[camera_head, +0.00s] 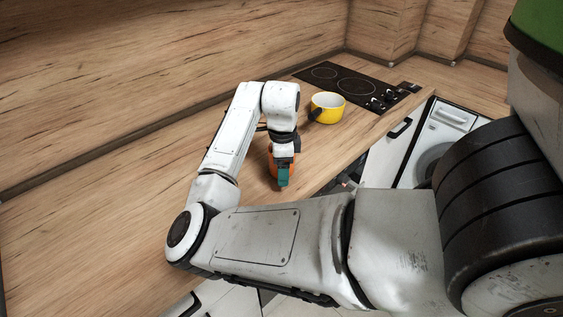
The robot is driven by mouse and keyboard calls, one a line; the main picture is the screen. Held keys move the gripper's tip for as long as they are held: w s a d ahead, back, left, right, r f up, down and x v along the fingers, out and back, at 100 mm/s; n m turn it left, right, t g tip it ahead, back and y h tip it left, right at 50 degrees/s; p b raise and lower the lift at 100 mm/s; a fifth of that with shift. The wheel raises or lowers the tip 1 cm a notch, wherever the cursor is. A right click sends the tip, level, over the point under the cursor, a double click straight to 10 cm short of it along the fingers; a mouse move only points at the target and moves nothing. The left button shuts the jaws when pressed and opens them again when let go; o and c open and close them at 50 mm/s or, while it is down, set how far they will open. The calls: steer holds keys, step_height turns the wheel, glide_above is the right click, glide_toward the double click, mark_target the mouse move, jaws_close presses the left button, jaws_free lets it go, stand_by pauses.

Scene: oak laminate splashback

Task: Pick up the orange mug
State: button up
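The orange mug (271,161) stands on the wooden counter (110,215) and is mostly hidden behind my gripper. Only slivers of its orange side show around the gripper. My gripper (283,178) points down at the mug, with a teal fingertip in front of the mug's near side. The far finger is hidden, so I cannot tell whether the fingers touch the mug or how far apart they are.
The counter's front edge runs close on the right, above a washing machine (437,140). The counter's left part is clear.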

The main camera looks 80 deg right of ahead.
steer(key=shift+d+f, duration=0.1)
steer(key=shift+f, duration=1.6)
jaws_close()
